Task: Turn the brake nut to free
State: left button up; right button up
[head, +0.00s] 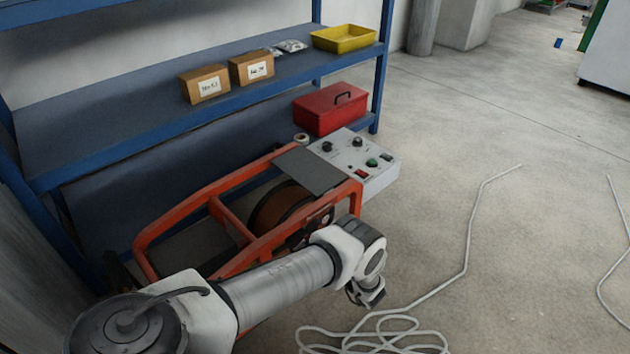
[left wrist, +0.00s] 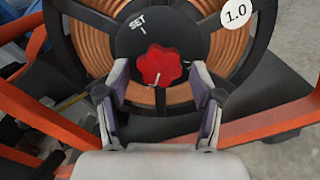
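The brake nut (left wrist: 160,66) is a red lobed knob at the hub of a spool wound with copper-coloured wire (left wrist: 92,47), in the left wrist view. A short white line marks its lower part. White "SET" lettering is on the black hub, up and left of the nut. My left gripper (left wrist: 159,80) is open, its fingertips on either side of the nut with a small gap at each side. In the head view my left gripper (head: 368,292) is low beside the orange frame (head: 228,218); the nut cannot be made out there. My right gripper is out of view.
A blue shelf (head: 130,112) behind bears cartons and a yellow tray (head: 343,39). A red toolbox (head: 330,110) stands by it. Pale cable (head: 385,335) loops on the floor.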

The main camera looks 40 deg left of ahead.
pick_arm(q)
jog(key=s+d, duration=0.1)
jog(key=d, duration=1.1)
